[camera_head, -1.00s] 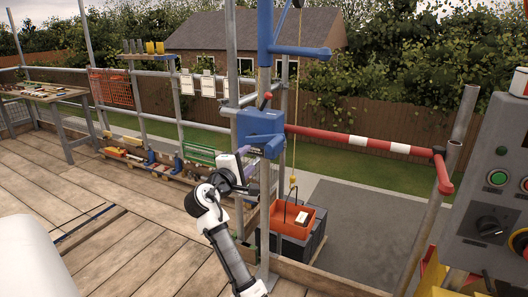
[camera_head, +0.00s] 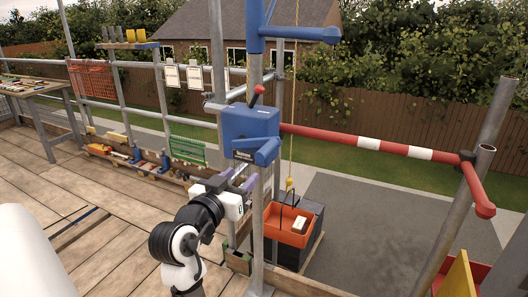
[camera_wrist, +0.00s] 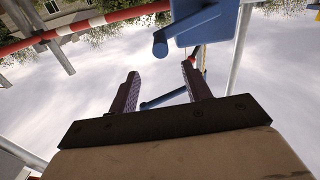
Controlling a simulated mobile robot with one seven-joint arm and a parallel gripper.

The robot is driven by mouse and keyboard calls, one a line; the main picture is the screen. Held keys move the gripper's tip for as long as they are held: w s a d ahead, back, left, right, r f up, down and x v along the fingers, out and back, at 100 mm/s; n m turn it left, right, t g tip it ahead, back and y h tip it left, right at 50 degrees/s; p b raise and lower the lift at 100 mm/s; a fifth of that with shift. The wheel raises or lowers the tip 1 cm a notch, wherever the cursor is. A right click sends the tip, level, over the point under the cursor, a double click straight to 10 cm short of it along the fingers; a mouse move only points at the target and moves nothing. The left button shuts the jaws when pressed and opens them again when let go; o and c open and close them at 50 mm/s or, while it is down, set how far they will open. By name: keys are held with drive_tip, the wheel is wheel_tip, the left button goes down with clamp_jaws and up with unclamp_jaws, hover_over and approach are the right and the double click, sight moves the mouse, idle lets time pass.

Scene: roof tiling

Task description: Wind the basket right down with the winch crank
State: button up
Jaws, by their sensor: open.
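The blue winch (camera_head: 248,122) is fixed to a grey post, with a red-knobbed lever on top. Its blue crank (camera_head: 267,151) sticks out low on the near side; the crank grip (camera_wrist: 160,46) shows in the wrist view above my fingers. My gripper (camera_head: 243,180) is open and empty, just below and left of the crank, apart from it. Its two dark purple fingers (camera_wrist: 160,75) point up towards the winch. The orange basket (camera_head: 285,228) hangs from a yellow hook on the rope beyond the post, holding a pale block. Whether it touches the dark stack is unclear.
A red-and-white barrier bar (camera_head: 370,143) runs right from the winch post. A dark stack (camera_head: 316,222) stands on a pallet below, beside the basket. A blue hoist arm (camera_head: 300,33) is overhead. Shelves of tools (camera_head: 150,165) line the left railing; the deck at left has free room.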

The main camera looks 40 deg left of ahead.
sight(263, 154)
drive_tip(key=p+x, duration=0.3)
drive_tip(key=x, duration=1)
drive_tip(key=shift+d+p, duration=0.1)
drive_tip(key=shift+p, duration=0.2)
clamp_jaws()
